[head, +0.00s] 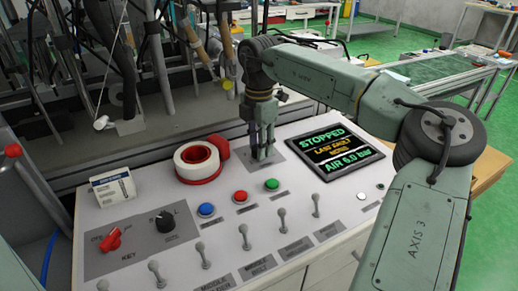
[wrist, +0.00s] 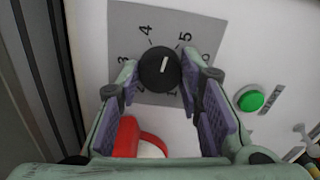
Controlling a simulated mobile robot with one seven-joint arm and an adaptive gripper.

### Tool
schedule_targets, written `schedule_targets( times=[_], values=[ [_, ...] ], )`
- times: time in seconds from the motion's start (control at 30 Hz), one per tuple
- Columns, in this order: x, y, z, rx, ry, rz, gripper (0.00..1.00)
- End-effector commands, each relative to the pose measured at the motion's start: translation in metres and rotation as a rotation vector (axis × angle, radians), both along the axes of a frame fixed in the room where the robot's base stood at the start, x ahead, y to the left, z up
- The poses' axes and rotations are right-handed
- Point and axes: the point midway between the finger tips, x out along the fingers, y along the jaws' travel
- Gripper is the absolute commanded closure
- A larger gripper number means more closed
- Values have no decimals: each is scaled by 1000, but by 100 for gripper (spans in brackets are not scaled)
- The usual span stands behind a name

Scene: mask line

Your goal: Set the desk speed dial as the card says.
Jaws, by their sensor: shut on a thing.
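The speed dial (wrist: 158,68) is a round black knob with a white pointer line, on a grey plate (wrist: 122,25) with numerals. In the wrist view, 3, 4 and 5 can be read, and the pointer aims between 4 and 5. My gripper (wrist: 160,82) has its purple-padded fingers on both sides of the knob and is shut on it. In the head view my gripper (head: 262,153) points down at the plate and hides the dial. The white card (head: 112,188) stands at the desk's left; its print is too small to read.
A red and white tape roll (head: 197,161) lies left of my gripper. Blue (head: 206,210), red (head: 240,197) and green (head: 272,184) buttons and several toggle levers are in front. A screen (head: 341,150) reading STOPPED is at right. A red key switch (head: 108,239) and black knob (head: 165,222) are front left.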

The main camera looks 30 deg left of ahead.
Motion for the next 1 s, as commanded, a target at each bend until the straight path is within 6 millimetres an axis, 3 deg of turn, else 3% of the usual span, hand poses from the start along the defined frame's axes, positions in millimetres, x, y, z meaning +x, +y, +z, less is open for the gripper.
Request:
schedule_targets(
  times=[0.5, 1.0],
  values=[
    [0, 0, -1, -1, -2, -358, 95],
    [0, 0, 0, -1, 0, -435, 95]
  ],
)
